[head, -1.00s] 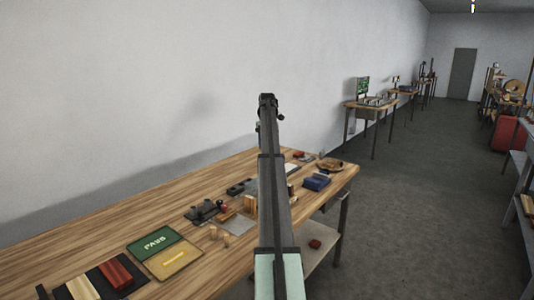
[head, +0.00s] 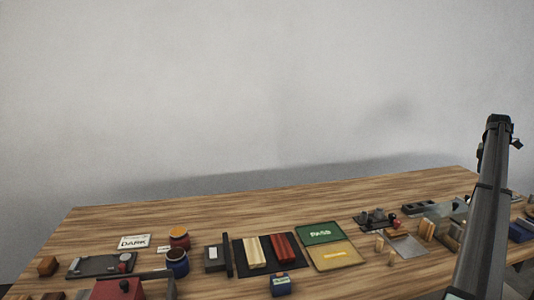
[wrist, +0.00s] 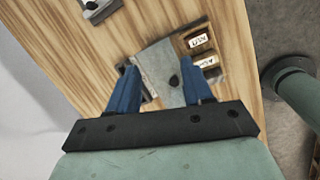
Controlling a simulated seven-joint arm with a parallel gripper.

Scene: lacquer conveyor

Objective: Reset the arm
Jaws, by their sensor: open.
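My gripper (wrist: 154,92) shows in the wrist view with its two blue fingers apart and nothing between them. It hangs over the wooden table (wrist: 60,62), above a grey plate (wrist: 157,62) with a dark round spot. Two small labelled wooden blocks (wrist: 202,50) lie just beyond the right finger. In the head view my arm stands along the right side, and the gripper itself cannot be made out there.
The table (head: 130,215) holds a green PASS tray (head: 320,233), a yellow tray (head: 335,256), a black mat with cream and red bars (head: 283,248), jars (head: 178,262), a DARK card (head: 134,242) and a blue box (head: 281,285). The table's back strip is clear.

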